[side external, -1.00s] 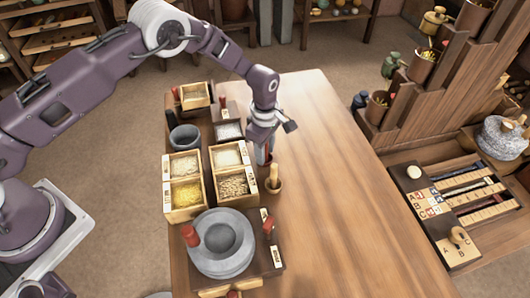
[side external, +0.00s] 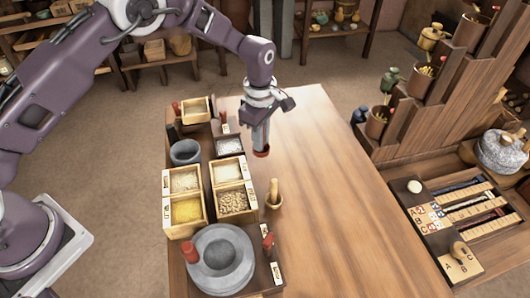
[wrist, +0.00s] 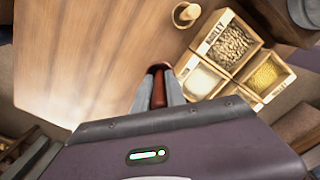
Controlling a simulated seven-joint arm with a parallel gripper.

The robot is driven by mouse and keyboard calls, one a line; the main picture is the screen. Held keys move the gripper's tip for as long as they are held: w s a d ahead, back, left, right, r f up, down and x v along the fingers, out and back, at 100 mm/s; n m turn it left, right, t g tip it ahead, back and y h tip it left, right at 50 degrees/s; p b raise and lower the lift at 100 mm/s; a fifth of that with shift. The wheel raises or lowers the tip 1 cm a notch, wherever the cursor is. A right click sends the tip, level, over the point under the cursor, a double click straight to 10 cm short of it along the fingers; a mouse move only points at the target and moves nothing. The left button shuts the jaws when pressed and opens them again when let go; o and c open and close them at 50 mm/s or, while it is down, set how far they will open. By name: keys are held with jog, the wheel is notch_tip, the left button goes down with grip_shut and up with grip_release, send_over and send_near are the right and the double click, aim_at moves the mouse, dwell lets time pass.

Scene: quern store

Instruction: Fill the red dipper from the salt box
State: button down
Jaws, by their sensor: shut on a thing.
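The red dipper (side external: 261,153) hangs below my gripper (side external: 260,138), above the table beside the box cluster. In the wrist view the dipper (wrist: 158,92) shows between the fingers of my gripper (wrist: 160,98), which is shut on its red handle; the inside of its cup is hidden. A dark box with coarse white contents (side external: 229,145) stands left of the dipper. A wooden box of fine pale contents (side external: 227,170) stands nearer the camera, and also shows in the wrist view (wrist: 201,80). I cannot read which one is labelled salt.
A barley box (side external: 232,202), a yellow-grain box (side external: 187,212) and a pale-grain box (side external: 183,181) adjoin. A stone quern (side external: 222,257) is at the front. The table's right side (side external: 340,210) is clear.

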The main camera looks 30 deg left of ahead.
jog(key=w+a, duration=0.1)
jog(key=a, duration=1.1)
jog(key=shift+f, duration=4.2)
jog(key=shift+r, duration=0.15)
notch_tip(320, 180, up, 7)
jog(key=shift+r, duration=0.15)
